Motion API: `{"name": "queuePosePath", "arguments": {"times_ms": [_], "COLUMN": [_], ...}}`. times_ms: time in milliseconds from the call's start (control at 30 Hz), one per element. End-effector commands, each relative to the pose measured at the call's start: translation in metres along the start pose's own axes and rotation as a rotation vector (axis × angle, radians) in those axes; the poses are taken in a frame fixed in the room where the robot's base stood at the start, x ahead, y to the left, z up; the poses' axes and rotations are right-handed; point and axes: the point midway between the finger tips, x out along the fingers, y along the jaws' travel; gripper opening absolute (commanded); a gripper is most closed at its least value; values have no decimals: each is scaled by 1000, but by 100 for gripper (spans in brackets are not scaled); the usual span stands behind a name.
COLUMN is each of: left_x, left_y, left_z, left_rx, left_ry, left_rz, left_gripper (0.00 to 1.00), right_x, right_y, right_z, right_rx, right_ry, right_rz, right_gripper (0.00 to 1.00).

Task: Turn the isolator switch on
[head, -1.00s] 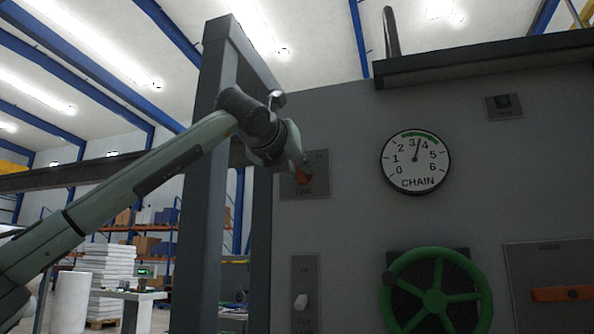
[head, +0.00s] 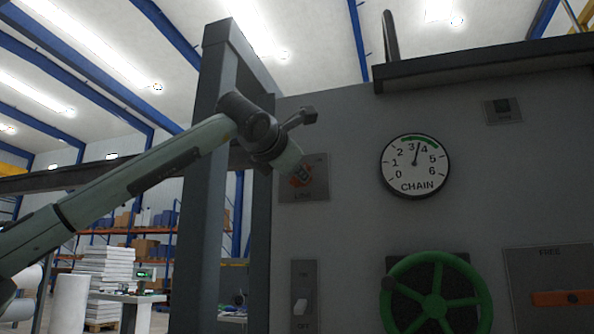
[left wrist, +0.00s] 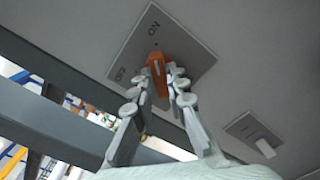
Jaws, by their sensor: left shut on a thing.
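The isolator switch is an orange handle (left wrist: 155,64) on a grey plate (left wrist: 192,56) marked ON and OFF. In the left wrist view its upper end, with a pale line, points roughly toward the ON word. In the head view the handle (head: 297,182) is partly hidden behind my gripper. My left gripper (left wrist: 168,74) is shut on the handle, one finger on each side; it also shows in the head view (head: 301,174) against the plate. My right gripper is not in view.
Right of the switch are a CHAIN gauge (head: 415,163), a green handwheel (head: 435,300) and a panel with an orange lever (head: 562,298). A white rocker switch (head: 300,306) sits below. A grey post (head: 200,200) stands close left, behind my arm.

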Motion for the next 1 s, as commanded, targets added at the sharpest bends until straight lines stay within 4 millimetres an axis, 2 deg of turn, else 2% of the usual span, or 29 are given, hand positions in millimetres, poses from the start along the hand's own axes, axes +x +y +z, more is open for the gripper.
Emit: {"name": "queuePosePath", "arguments": {"times_ms": [300,733,767,800,900,1000], "left_x": [0,0,0,0,0,0], "left_y": [-1,-1,-1,-1,-1,-1], "left_z": [0,0,0,0,0,0], "left_rx": [82,92,92,92,91,90], "left_ry": [0,0,0,0,0,0], "left_rz": [-1,-1,-1,-1,-1,-1], "left_gripper": [0,0,15,20,32,34], "right_x": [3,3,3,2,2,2], "right_y": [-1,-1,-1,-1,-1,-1], "right_z": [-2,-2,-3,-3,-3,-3], "right_rx": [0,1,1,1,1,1], "right_ry": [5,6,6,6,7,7], "right_rz": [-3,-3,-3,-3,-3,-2], "right_gripper": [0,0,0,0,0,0]}}
